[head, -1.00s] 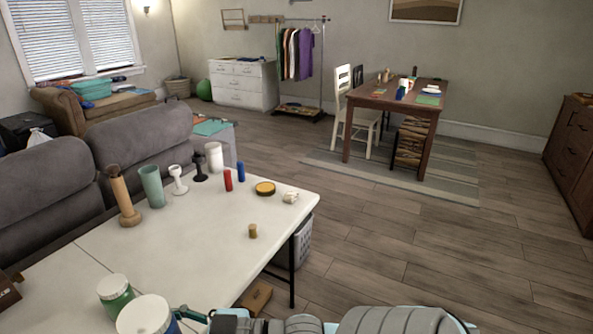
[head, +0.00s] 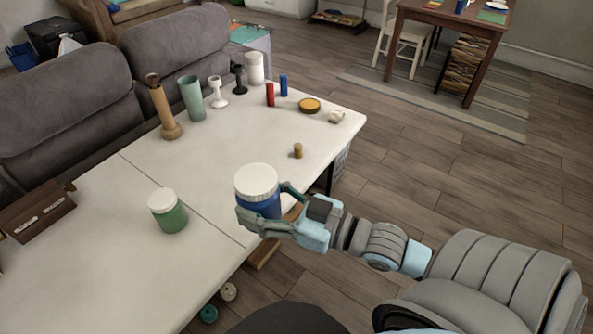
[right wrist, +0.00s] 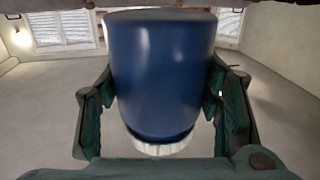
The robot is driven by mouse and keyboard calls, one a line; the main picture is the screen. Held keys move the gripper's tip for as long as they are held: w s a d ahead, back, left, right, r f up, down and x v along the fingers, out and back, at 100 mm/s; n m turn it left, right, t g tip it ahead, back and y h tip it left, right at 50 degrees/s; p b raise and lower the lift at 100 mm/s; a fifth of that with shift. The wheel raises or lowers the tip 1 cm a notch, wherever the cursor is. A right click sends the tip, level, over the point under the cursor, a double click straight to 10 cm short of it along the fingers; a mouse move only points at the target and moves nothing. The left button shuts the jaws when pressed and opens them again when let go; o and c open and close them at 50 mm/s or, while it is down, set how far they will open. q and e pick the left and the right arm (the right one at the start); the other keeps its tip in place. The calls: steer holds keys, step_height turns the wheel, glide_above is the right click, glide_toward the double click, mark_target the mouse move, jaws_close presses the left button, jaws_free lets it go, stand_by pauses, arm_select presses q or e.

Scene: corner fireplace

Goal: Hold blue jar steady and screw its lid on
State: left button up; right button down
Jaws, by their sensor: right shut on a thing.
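The blue jar (head: 264,209) stands upright in the head view with a broad white lid (head: 256,180) on its top. I cannot tell from here how tightly the lid sits. My right gripper (head: 265,206) is shut around the jar's blue body, one finger on each side. In the right wrist view, the blue jar (right wrist: 162,75) fills the space between the fingers, with a white ribbed rim (right wrist: 160,149) at its lower end. The jar is near the table's front edge. The gripper hides its base, so contact with the table cannot be told. My left gripper is not in view.
A green jar with a white lid (head: 169,212) stands left on the white table (head: 120,262). A brown box (head: 37,211) lies farther left. A small cork (head: 298,151) and several bottles and holders stand toward the back. The table's middle is clear.

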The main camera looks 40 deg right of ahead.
arm_select(q)
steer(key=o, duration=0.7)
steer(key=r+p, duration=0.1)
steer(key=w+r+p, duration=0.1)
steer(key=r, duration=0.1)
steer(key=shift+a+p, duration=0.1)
steer(key=shift+p, duration=0.25)
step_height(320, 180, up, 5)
steer(key=p, duration=0.5)
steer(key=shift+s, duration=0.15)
arm_select(e)
steer(key=w+d+f+m+t+h, duration=0.1)
steer(key=w+d+m+h, duration=0.5)
steer(key=w+d, duration=1.3)
steer(key=d+t+h, duration=0.1)
steer(key=d+h, duration=0.3)
steer(key=shift+m, duration=0.4)
